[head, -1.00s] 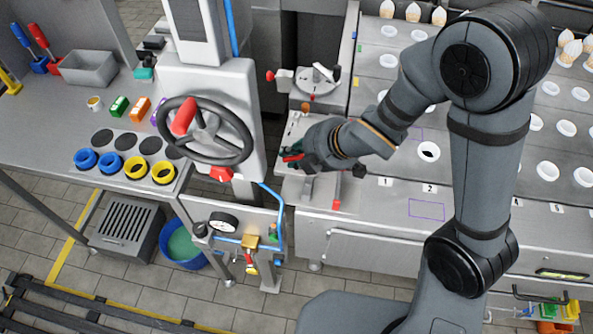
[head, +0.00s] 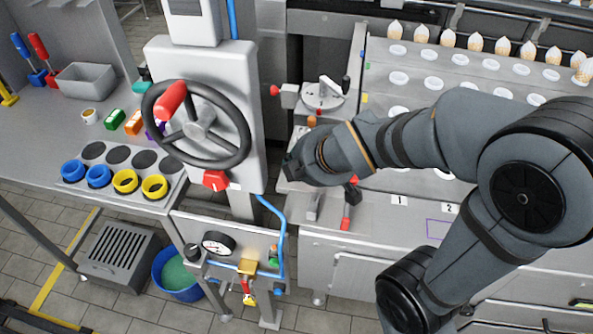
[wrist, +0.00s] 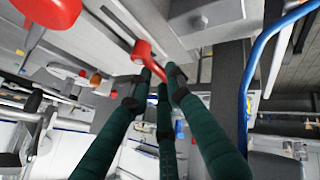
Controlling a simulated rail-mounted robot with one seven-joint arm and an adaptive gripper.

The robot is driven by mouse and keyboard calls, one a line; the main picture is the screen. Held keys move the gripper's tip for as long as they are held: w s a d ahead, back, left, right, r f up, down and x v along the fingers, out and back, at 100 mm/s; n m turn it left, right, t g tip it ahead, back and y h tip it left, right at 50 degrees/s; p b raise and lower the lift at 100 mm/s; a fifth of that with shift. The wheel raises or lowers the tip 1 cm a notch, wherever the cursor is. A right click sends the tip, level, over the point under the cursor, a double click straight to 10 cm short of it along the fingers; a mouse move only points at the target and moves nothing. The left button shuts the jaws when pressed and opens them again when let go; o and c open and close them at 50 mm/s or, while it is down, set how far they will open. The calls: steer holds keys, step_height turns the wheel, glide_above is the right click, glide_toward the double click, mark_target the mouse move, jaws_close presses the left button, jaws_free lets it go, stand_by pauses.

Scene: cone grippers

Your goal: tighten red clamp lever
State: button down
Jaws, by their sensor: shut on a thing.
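The red clamp lever (wrist: 142,50) shows in the wrist view, its round hub above and its arm running down between my dark green fingers. My gripper (wrist: 160,82) is shut on that arm, with fingertips on both sides of it close to the hub. In the head view my gripper (head: 292,170) is low over the metal bench, just right of the machine column. There its wrist and body hide the fingers and the lever they hold.
The column with its black handwheel (head: 197,125) and red knob (head: 215,180) stands close left of my gripper. A blue pipe (head: 272,215) runs below. Another red handle (head: 346,220) lies at the bench front. A round metal fixture (head: 323,95) stands behind.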

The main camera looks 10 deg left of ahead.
steer(key=shift+f+m+h+b, duration=0.1)
steer(key=shift+m+h+b, duration=0.25)
steer(key=shift+b, duration=0.25)
stand_by(0.3)
steer(key=c, duration=1.9)
jaws_free()
steer(key=shift+w, duration=0.1)
step_height(320, 180, up, 10)
